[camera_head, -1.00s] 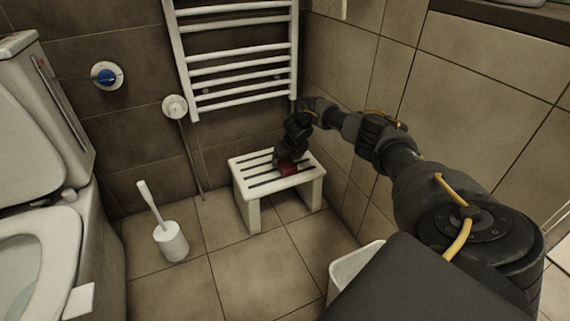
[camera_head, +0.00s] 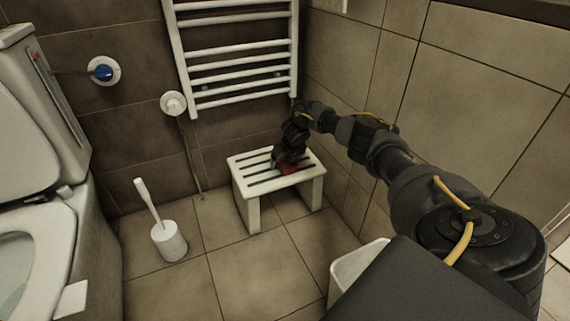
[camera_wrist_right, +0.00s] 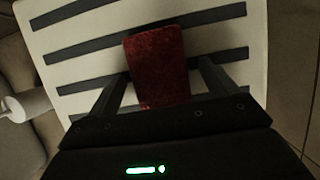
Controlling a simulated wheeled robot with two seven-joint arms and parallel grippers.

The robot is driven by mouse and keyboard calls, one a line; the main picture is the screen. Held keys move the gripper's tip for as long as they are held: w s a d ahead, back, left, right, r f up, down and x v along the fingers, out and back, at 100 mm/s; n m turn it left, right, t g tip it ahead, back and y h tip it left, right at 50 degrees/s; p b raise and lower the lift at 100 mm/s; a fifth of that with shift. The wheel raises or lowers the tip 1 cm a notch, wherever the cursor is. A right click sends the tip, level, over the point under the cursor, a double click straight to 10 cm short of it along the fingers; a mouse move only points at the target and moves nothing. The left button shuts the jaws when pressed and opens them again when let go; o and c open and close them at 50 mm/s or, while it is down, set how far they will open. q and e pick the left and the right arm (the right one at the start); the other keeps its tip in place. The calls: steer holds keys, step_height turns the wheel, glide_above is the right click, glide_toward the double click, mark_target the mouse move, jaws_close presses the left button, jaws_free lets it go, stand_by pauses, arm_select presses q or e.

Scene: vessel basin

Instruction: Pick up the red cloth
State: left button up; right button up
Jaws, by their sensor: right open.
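The red cloth (camera_head: 290,169) lies on the white slatted stool (camera_head: 243,188), towards its right side. In the right wrist view the cloth (camera_wrist_right: 158,62) is a folded, dark red rectangle lying over the slats. My right gripper (camera_head: 282,164) is low over the stool and hides part of the cloth in the head view. In the right wrist view its two fingers (camera_wrist_right: 163,85) are apart, one on each side of the cloth's near part. I cannot tell whether the fingertips touch the stool. My left gripper is not in view.
A toilet brush in a white holder (camera_head: 169,241) stands on the floor left of the stool. A towel radiator (camera_head: 240,66) hangs on the wall behind it. The toilet (camera_head: 40,230) is at far left. A white bin (camera_head: 352,268) stands near front right.

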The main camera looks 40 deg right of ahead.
steer(key=shift+c, duration=0.4)
steer(key=c, duration=1.1)
steer(key=shift+o, duration=0.2)
